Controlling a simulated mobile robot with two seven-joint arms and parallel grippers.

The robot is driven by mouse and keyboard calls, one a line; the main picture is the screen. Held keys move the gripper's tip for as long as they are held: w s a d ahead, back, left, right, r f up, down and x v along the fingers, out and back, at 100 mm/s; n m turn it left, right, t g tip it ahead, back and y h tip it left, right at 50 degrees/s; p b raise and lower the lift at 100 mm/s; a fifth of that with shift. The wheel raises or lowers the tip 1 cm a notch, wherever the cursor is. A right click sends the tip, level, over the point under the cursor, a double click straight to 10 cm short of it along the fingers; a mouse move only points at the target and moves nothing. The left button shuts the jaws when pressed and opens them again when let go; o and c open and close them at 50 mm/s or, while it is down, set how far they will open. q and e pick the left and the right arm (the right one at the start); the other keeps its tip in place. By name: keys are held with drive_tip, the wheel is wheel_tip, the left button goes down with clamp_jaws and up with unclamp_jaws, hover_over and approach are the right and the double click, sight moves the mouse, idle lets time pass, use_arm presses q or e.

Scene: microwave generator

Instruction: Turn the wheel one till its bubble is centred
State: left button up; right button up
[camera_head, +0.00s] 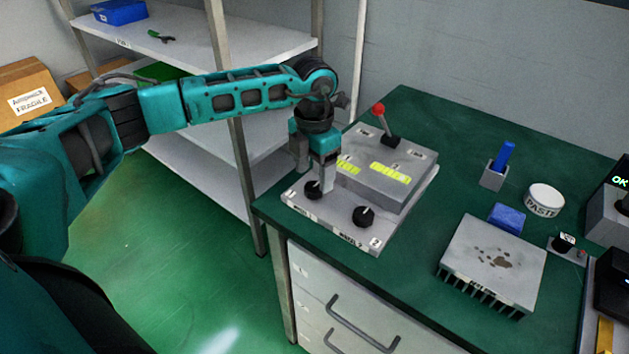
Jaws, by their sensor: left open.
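A grey box with a sloped base plate (335,222) sits at the left end of the green bench. Two black wheels stand on the plate: wheel one (313,190) on the left and wheel two (364,216) on the right. Two yellow-green bubble levels lie on the box, the left one (348,168) partly behind my gripper and the right one (391,172) in full view. The bubbles are too small to place. My left gripper (325,187) points down, open, at wheel one; whether it touches the wheel I cannot tell. My right gripper is not in view.
A finned heat sink (493,262), a blue pad (506,217), a paste jar (545,199) and a cup with a blue stick (504,155) stand to the right. Shelves (200,35) stand behind my left arm.

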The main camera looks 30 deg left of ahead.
sight(314, 186)
use_arm(q)
drive_tip(key=shift+f, duration=1.8)
drive_tip(key=c, duration=1.1)
drive_tip(key=shift+o, duration=0.2)
drive_tip(key=shift+m, duration=0.3)
